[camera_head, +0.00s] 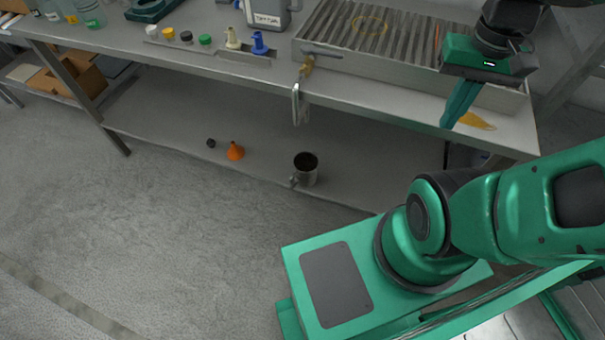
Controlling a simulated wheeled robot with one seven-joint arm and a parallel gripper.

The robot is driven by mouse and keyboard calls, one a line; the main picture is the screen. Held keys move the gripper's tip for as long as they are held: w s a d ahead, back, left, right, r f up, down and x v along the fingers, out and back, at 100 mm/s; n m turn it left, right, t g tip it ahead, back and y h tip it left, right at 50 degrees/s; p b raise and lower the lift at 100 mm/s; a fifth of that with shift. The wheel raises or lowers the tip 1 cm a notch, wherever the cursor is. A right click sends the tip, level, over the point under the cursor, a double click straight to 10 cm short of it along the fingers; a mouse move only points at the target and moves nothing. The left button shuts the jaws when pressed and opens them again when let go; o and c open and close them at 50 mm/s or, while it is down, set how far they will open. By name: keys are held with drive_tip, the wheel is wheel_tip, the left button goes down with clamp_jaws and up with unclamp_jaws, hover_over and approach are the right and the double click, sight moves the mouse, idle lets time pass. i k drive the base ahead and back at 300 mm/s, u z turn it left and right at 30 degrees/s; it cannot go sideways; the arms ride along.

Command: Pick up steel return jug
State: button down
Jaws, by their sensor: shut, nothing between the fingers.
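A steel jug (309,174) with a dark open top stands upright on the lower shelf of the bench, near the shelf's front edge. Its handle points to the front left. My gripper (447,122) is at the upper right, above the right end of the bench's front edge, pointing down. Its fingers are shut and empty. It is well above the jug, to the right and apart from it.
An orange funnel (235,151) and a small black cap (211,143) are left of the jug on the lower shelf. The bench top (240,68) overhangs it, with a tap (306,66) and slatted tray (385,45). A yellow piece (476,121) lies near my gripper. The floor at left is clear.

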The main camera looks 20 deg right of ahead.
sight(305, 164)
drive_tip(key=z, duration=0.55)
drive_tip(key=k, duration=1.5)
drive_tip(key=i, duration=0.95)
drive_tip(key=z, duration=0.05)
